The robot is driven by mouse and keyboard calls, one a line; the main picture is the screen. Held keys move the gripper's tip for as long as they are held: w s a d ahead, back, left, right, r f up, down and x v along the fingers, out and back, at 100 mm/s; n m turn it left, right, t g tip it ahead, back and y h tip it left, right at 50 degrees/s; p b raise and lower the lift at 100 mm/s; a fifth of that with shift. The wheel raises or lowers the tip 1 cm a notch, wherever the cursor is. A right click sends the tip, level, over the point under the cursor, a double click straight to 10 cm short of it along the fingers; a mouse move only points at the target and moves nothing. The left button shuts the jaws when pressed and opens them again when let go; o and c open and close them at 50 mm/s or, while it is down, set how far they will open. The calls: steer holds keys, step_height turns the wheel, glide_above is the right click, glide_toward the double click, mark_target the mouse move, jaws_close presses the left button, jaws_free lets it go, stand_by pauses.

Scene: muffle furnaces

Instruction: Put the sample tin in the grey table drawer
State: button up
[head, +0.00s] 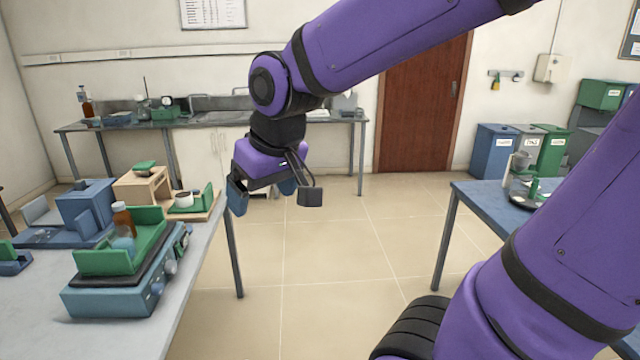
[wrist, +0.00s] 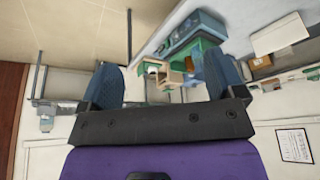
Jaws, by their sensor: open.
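My gripper (head: 262,190) hangs in the air right of the left-hand table, above the floor. Its blue fingers are apart with nothing between them; they also show in the wrist view (wrist: 163,78). A small pale round container (head: 184,199) with a dark inside sits on a wooden board on the left-hand grey table (head: 130,335). It may be the sample tin, but I cannot tell for sure. It lies left of my gripper and apart from it. No table drawer shows clearly in either view.
A blue machine with a green tray (head: 110,295) holding a brown bottle (head: 122,220) stands on the left table. A wooden stand (head: 142,187) is behind it. A blue table (head: 482,205) is at right, a sink bench (head: 215,118) at the back. Open floor lies between.

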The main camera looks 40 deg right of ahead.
steer(key=s+d+r, duration=0.3)
steer(key=s, duration=0.6)
steer(key=shift+s+r+m+t+h, duration=0.2)
steer(key=shift+s+m+t+h, duration=0.1)
steer(key=shift+s+m+t, duration=0.1)
steer(key=shift+w, duration=0.1)
stand_by(0.5)
